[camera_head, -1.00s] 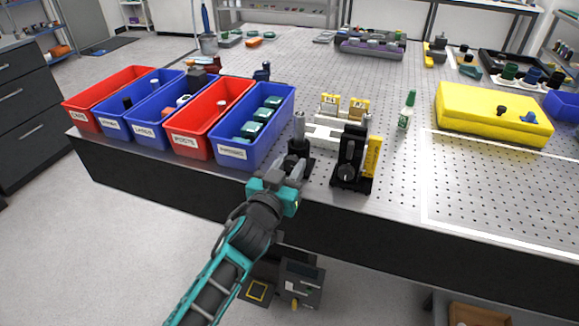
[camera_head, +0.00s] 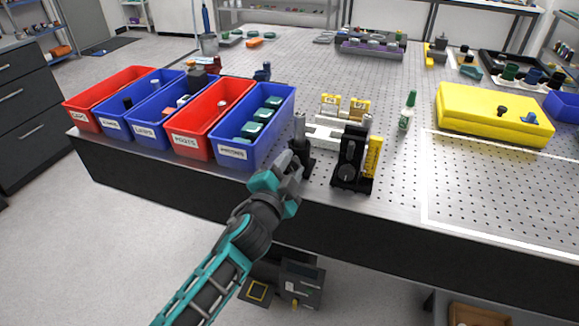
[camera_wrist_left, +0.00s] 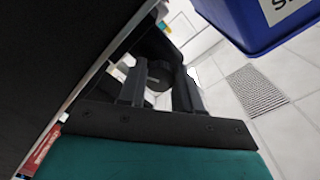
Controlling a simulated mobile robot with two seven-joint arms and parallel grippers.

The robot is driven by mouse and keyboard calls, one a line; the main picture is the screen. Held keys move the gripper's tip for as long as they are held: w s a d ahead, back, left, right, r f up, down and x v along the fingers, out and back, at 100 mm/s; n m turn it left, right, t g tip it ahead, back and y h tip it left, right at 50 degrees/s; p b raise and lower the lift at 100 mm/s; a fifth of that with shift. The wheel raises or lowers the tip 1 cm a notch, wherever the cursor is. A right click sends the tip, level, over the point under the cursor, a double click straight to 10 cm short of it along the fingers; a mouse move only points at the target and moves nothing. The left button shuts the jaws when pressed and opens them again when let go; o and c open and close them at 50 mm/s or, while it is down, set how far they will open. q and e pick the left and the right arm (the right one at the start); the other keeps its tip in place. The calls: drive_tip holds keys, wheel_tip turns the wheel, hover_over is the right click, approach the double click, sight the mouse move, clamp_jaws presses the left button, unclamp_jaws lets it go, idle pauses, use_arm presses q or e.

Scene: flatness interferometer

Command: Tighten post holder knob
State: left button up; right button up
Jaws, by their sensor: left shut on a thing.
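A black post holder (camera_head: 302,152) with a silver post (camera_head: 299,127) in it stands upright at the front edge of the perforated table, right of the blue bin. My left gripper (camera_head: 291,167) reaches it from the front, low at its near side. In the left wrist view the two dark fingers of the left gripper (camera_wrist_left: 160,92) are shut on a round black knob (camera_wrist_left: 158,73), one finger on each side. In the head view the gripper hides the knob. My right gripper is in neither view.
Red and blue labelled bins stand left of the post holder, the nearest blue bin (camera_head: 255,125) close beside it. A black mount (camera_head: 352,165) with a yellow strip stands close on its right. A yellow case (camera_head: 480,110) lies farther right. The perforated tabletop (camera_head: 400,180) has free room there.

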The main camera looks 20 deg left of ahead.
use_arm(q)
drive_tip(key=m, duration=0.4)
drive_tip(key=shift+m, duration=0.3)
idle(0.3)
drive_tip(key=o, duration=1)
drive_tip(key=shift+o, duration=0.2)
